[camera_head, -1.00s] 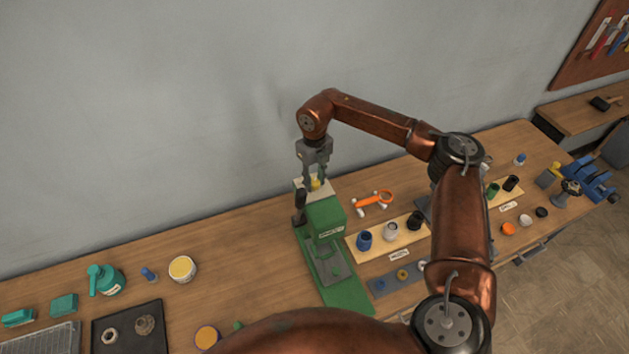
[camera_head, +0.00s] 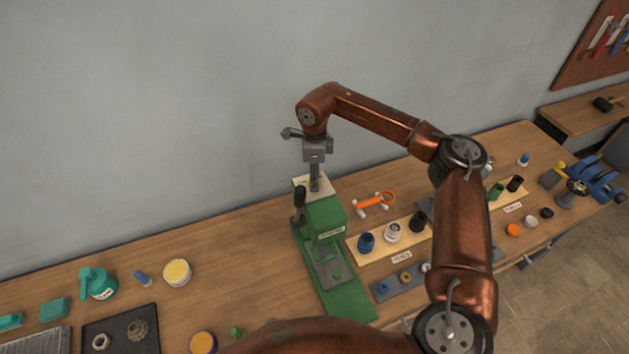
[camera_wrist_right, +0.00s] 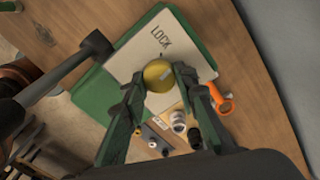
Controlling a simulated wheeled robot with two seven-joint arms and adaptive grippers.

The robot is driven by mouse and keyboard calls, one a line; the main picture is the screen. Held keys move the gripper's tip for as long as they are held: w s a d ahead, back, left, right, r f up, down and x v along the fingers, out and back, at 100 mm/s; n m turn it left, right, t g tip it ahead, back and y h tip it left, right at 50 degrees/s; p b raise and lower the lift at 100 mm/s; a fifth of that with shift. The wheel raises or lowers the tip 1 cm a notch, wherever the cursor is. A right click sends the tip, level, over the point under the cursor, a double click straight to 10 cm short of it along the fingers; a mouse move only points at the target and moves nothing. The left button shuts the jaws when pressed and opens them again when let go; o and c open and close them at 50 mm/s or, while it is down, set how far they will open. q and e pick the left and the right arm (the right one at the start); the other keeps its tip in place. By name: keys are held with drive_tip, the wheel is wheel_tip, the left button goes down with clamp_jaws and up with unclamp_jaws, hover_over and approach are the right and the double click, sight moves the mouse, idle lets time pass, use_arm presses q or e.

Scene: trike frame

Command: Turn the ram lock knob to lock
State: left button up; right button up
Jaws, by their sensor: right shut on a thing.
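The ram lock knob (camera_wrist_right: 157,74) is a round yellow knob with a pale mark on its top, on a cream plate lettered LOCK (camera_wrist_right: 162,38) in the right wrist view. The plate (camera_head: 299,183) tops the green press (camera_head: 325,215) in the head view. My right gripper (camera_head: 315,188) points straight down at the plate. In the right wrist view its fingertips (camera_wrist_right: 159,77) are shut on opposite sides of the knob. In the head view the fingers hide most of the knob. My left gripper is not in view.
The press's dark-tipped lever (camera_head: 300,196) stands close beside the gripper, and shows in the right wrist view (camera_wrist_right: 65,70). An orange tool (camera_head: 374,202) and a wooden rack of cups (camera_head: 380,250) lie right of the press.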

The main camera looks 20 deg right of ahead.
drive_tip(key=n, duration=0.3)
drive_tip(key=shift+w+n+b, duration=0.1)
drive_tip(key=shift+n+b, duration=0.2)
drive_tip(key=shift+b, duration=0.05)
drive_tip(key=shift+r+n+b, duration=0.1)
drive_tip(key=shift+n+b, duration=0.2)
drive_tip(key=shift+n, duration=1.5)
drive_tip(key=o, duration=1.1)
drive_tip(key=shift+o, duration=0.2)
wheel_tip(320, 180, up, 12)
